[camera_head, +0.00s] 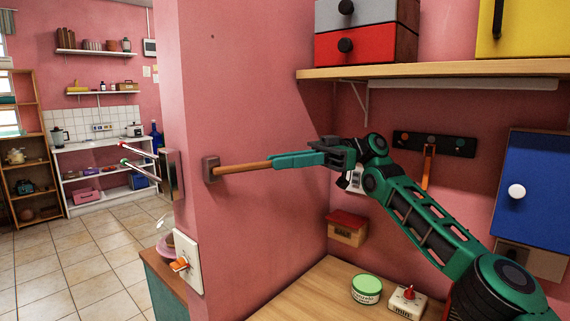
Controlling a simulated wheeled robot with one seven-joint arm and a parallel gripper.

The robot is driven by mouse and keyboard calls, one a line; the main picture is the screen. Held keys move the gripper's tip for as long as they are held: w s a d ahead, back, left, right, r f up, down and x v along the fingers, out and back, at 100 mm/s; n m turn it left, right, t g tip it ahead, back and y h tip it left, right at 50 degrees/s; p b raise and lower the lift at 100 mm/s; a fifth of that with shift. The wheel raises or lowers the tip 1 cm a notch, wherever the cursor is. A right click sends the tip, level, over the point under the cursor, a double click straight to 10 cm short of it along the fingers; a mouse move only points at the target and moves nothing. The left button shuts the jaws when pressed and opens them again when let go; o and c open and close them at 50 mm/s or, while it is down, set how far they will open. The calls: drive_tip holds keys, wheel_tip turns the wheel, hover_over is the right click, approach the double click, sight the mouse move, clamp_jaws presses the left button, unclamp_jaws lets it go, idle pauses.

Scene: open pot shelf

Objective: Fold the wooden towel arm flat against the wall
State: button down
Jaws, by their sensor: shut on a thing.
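The wooden towel arm (240,167) is a brown rod that sticks out to the right from a dark wall bracket (211,168) on the end of the pink wall. It is roughly level in the picture. My gripper (283,160), with teal fingers, comes from the right and is shut on the rod's outer end. The fingers hide the rod's tip. My green arm reaches in from the lower right.
A wooden counter (310,285) below holds a green-lidded tin (366,289) and a white timer (407,299). A wooden shelf (440,70) with drawer boxes hangs above. A switch plate (187,262) is under the bracket. A blue cabinet (532,190) is at right.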

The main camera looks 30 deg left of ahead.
drive_tip(key=c, duration=1.8)
unclamp_jaws()
drive_tip(key=shift+w+d+r, duration=0.1)
drive_tip(key=shift+w+r, duration=0.05)
drive_tip(key=shift+w, duration=0.25)
drive_tip(key=shift+o, duration=0.2)
drive_tip(key=shift+s, duration=0.15)
drive_tip(key=shift+a+r, duration=0.15)
drive_tip(key=shift+r, duration=0.9)
drive_tip(key=shift+a+r, duration=0.15)
drive_tip(key=shift+r, duration=0.9)
drive_tip(key=s+a+r, duration=0.3)
drive_tip(key=s+r, duration=0.3)
drive_tip(key=s, duration=0.5)
drive_tip(key=shift+r, duration=0.35)
drive_tip(key=shift+a, duration=0.1)
